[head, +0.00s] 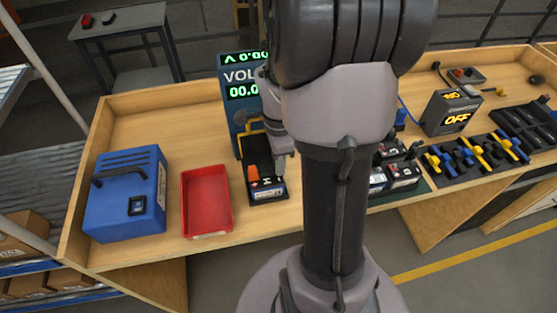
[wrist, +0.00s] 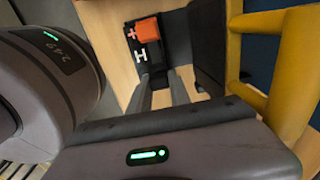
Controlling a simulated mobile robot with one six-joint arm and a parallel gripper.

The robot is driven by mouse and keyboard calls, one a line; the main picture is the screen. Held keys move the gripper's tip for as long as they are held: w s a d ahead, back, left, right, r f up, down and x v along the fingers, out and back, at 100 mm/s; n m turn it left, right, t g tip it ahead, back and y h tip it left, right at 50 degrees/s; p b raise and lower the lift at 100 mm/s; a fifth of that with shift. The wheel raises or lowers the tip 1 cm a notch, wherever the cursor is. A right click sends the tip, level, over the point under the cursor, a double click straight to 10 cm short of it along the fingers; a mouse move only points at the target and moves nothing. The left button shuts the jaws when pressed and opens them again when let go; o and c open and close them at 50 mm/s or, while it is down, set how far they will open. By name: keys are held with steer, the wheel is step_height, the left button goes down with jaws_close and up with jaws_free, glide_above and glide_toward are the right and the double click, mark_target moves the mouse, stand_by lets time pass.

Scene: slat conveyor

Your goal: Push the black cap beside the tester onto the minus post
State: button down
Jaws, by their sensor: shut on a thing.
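A black battery (head: 262,190) stands on the wooden bench in front of the blue tester (head: 231,116). An orange cap (head: 253,177) covers one of its posts; the cap also shows in the wrist view (wrist: 147,30), beside an orange plus mark. A white mark shows lower on the battery top. My gripper (head: 281,164) is over the battery's right side. In the wrist view its fingers (wrist: 160,82) are close together on a small dark thing, which I take to be the black cap. The fingers hide most of it and the minus post, so I cannot tell whether they touch.
Yellow bars (wrist: 275,60) stand close to my gripper on the right in the wrist view. A red tray (head: 207,232) and a blue case (head: 153,222) are left of the battery. More batteries (head: 403,173), an OFF display unit (head: 437,112) and blue and yellow clamps stand right.

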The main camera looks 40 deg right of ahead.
steer(key=shift+f+b, duration=0.45)
steer(key=shift+f, duration=0.15)
steer(key=c, duration=1.1)
jaws_free()
step_height(320, 180, up, 18)
steer(key=p, duration=0.5)
steer(key=shift+f, duration=0.2)
